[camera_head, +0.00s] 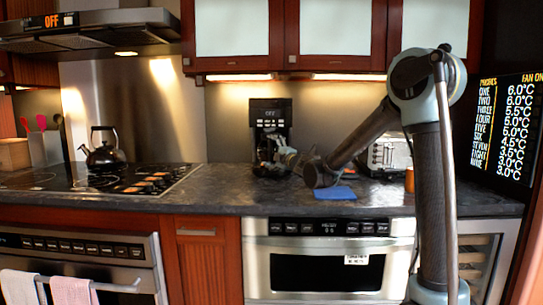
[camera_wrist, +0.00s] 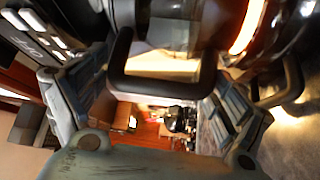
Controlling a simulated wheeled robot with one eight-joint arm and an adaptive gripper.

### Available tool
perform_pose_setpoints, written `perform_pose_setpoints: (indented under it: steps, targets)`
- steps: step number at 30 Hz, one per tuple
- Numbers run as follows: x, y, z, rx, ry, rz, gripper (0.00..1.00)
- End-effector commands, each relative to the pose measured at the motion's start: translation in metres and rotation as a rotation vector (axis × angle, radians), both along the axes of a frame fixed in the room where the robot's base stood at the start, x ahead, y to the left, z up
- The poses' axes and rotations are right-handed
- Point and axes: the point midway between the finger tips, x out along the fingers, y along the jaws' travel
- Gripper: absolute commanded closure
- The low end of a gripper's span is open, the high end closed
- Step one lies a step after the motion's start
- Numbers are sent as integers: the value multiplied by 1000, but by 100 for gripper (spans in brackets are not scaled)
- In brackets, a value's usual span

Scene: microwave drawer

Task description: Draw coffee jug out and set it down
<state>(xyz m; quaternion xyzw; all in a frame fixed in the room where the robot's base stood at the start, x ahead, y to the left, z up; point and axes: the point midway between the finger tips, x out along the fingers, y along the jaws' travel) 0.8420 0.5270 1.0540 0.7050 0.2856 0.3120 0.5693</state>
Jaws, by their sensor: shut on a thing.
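The black coffee maker (camera_head: 270,112) stands on the counter against the back wall. The dark coffee jug (camera_head: 267,150) is low at its front, partly hidden by my gripper (camera_head: 288,158), which reaches in from the right. In the wrist view the jug's black handle (camera_wrist: 160,88) forms a loop between the two fingers of my gripper, and my gripper is shut on it. The jug's dark, shiny body (camera_wrist: 215,20) fills the top of that view. I cannot tell whether the jug touches the coffee maker's base.
A blue mat (camera_head: 334,193) lies on the dark counter (camera_head: 240,197), in front and right of the coffee maker. A toaster (camera_head: 388,153) stands behind my arm. A kettle (camera_head: 102,150) is on the cooktop (camera_head: 95,181) at left. Upper cabinets (camera_head: 240,35) hang above.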

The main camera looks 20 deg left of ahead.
Motion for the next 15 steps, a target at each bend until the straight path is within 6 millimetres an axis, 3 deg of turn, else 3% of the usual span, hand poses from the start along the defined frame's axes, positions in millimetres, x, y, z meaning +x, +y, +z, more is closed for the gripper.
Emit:
perform_pose_setpoints:
  steps: [15]
  targets:
    - [-1, 0, 11, 0, 0, 1, 66]
